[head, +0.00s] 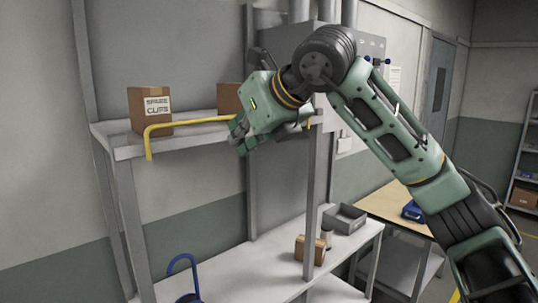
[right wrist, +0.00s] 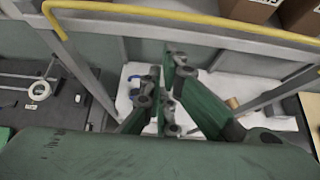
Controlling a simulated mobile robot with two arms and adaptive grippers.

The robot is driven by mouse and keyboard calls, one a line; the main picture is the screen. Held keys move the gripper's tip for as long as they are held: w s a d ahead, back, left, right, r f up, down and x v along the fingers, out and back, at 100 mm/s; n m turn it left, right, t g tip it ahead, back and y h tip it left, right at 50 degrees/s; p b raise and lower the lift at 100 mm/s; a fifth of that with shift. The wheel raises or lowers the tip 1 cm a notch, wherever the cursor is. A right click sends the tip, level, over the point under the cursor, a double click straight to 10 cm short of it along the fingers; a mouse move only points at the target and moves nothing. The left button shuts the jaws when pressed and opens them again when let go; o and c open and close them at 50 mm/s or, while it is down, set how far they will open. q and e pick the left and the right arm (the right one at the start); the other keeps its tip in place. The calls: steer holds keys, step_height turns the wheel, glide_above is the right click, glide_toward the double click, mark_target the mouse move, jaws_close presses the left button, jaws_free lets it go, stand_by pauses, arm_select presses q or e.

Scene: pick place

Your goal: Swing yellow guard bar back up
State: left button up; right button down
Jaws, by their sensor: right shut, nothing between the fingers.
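The yellow guard bar (head: 187,122) runs across the front of the upper shelf (head: 128,151), about level with the shelf top. Its left end bends down past the shelf edge, and its right part passes behind my gripper. In the right wrist view, the bar (right wrist: 180,19) crosses the top of the picture, beyond the fingers. My right gripper (head: 238,138) is in front of the shelf, close to the bar's middle. Its fingers (right wrist: 165,92) are shut with nothing between them. Whether the gripper touches the bar cannot be told. My left gripper is out of view.
A spare clips box (head: 150,106) and another brown box (head: 229,98) stand on the upper shelf behind the bar. The lower shelf (head: 245,277) holds a small box (head: 310,250) and a grey bin (head: 344,219). A wooden-topped table (head: 395,208) stands to the right.

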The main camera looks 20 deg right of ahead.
steer(key=s+d+b, duration=0.2)
steer(key=s, duration=0.4)
steer(key=shift+r, duration=0.3)
steer(key=shift+d, duration=0.1)
